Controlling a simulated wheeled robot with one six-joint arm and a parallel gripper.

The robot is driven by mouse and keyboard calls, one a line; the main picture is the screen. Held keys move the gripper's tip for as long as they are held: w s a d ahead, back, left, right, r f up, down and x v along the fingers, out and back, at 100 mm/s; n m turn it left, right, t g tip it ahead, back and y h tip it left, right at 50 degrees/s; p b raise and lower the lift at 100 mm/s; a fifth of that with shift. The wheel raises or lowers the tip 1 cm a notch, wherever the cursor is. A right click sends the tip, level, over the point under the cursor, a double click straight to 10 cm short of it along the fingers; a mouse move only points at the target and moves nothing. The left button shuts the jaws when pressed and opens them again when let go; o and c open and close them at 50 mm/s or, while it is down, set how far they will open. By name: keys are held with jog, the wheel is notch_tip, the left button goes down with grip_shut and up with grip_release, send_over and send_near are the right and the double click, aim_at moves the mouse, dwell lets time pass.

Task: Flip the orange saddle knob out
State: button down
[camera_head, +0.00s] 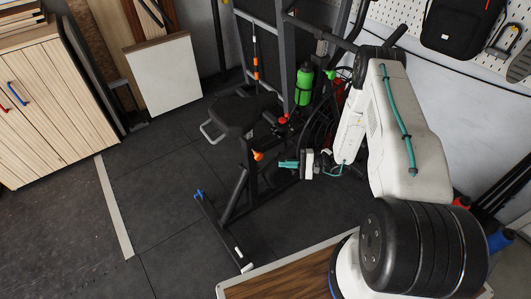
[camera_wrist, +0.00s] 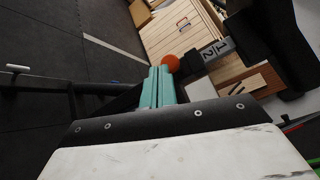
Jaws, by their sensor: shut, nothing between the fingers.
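The orange saddle knob (camera_head: 257,156) sits on the seat post of the exercise bike, below the black saddle (camera_head: 240,112). In the wrist view the knob (camera_wrist: 171,62) is a round orange ball just beyond the fingertips, beside the post's numbered scale (camera_wrist: 217,48). My gripper (camera_head: 281,165) is just right of the knob in the head view, with its teal fingers pointing left at it. In the wrist view the fingers of my gripper (camera_wrist: 160,72) are together and empty. I cannot tell whether the fingertips touch the knob.
The bike frame (camera_head: 236,194) stands around the gripper, with a green bottle (camera_head: 304,85) above it. A wooden bench (camera_head: 282,277) is in front. A wooden cabinet (camera_head: 50,105) stands at left. The floor (camera_head: 155,200) left of the bike is clear.

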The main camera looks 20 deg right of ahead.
aim_at(265, 144)
jog(key=w+d+n+t+h, duration=0.2)
jog(key=w+d+t, duration=0.2)
jog(key=w, duration=0.2)
jog(key=shift+f+t, duration=0.3)
jog(key=shift+w+a, duration=0.1)
jog(key=shift+n, duration=0.3)
jog(key=x, duration=1)
jog(key=shift+a, duration=0.2)
jog(key=s, duration=0.2)
jog(key=shift+s+a+f, duration=0.1)
jog(key=shift+s+a, duration=0.15)
jog(key=shift+s, duration=0.1)
jog(key=shift+s+a, duration=0.25)
jog(key=shift+s, duration=0.35)
